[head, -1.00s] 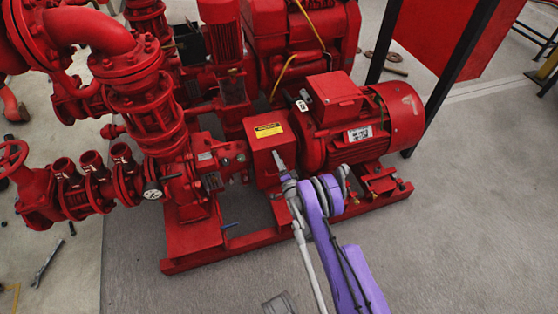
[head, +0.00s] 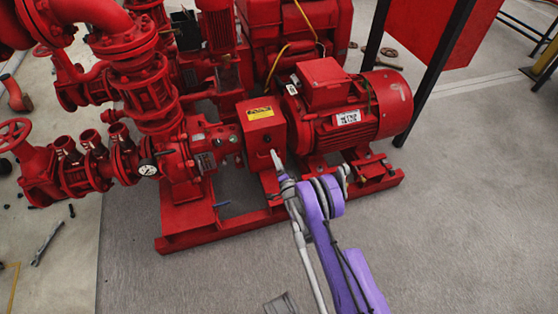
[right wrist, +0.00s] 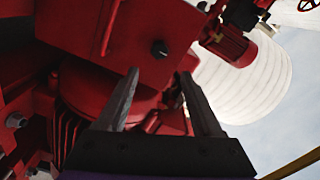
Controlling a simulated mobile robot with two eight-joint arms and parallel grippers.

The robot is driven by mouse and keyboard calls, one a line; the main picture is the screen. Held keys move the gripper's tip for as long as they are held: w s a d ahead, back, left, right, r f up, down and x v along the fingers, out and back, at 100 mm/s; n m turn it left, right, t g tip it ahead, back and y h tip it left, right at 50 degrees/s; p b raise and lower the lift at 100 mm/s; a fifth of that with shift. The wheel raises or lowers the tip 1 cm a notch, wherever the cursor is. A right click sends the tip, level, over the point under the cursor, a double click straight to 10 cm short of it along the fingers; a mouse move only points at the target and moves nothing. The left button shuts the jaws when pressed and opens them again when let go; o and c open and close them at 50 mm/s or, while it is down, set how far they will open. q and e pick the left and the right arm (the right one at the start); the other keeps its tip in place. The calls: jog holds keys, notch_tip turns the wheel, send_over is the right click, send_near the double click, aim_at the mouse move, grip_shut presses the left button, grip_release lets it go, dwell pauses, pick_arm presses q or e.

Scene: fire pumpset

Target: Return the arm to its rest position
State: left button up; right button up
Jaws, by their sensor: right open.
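My right arm, purple and grey, reaches up from the bottom in the head view. Its gripper (head: 277,163) is small there, in front of the red box with a yellow label (head: 266,138) between pump and motor. In the right wrist view the two grey fingers (right wrist: 158,80) stand apart with nothing held between them. Red machine parts fill the space beyond them, including a face with a black knob (right wrist: 159,49). I cannot tell whether the fingertips touch anything. My left gripper is not in view.
The red motor (head: 345,125) is right of the gripper, and the red pump (head: 190,165) with pipes is to its left. The red base frame (head: 215,230) runs below. Dark posts (head: 433,75) stand at right.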

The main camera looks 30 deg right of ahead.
jog(key=shift+s+a, duration=0.1)
jog(key=shift+s, duration=0.2)
dwell(0.4)
